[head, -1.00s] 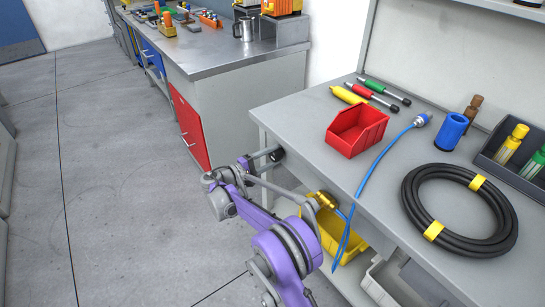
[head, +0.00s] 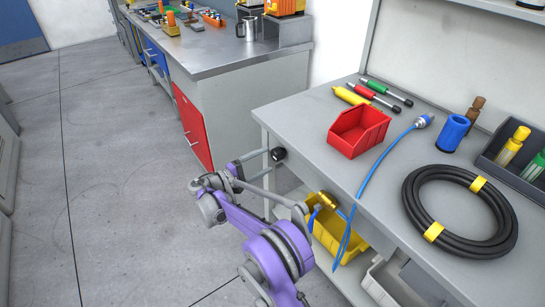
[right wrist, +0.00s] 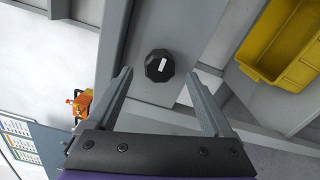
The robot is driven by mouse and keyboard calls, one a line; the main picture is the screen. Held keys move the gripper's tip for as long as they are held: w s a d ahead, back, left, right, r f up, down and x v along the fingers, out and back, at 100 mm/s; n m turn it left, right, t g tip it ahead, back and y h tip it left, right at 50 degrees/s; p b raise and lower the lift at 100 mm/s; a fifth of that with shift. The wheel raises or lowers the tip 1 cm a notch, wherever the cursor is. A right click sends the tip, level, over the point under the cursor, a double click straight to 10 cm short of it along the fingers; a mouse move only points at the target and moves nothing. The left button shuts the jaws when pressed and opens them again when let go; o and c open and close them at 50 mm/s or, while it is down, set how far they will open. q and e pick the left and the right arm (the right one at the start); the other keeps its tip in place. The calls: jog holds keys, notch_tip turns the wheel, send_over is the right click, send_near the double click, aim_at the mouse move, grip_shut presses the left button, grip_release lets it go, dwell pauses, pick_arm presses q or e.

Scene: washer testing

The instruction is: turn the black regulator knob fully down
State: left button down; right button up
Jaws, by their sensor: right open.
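The black regulator knob (head: 278,154) is on the front left side of the grey workbench in the head view. My right gripper (head: 267,160) is open and points at the knob from the left. In the right wrist view its two fingertips (right wrist: 158,76) lie left and right of the knob, with gaps on both sides. I cannot tell whether the tips reach the knob in depth. My left gripper is not in view.
A brass fitting (head: 327,200) with a blue hose (head: 374,166) sits right of my right arm, by a yellow bin (head: 352,240). A red bin (head: 345,142) and a coiled black hose (head: 410,205) are on the bench. Floor at left is clear.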

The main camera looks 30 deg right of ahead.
jog(key=a, duration=0.6)
jog(key=shift+s+p, duration=0.25)
jog(key=shift+p, duration=0.05)
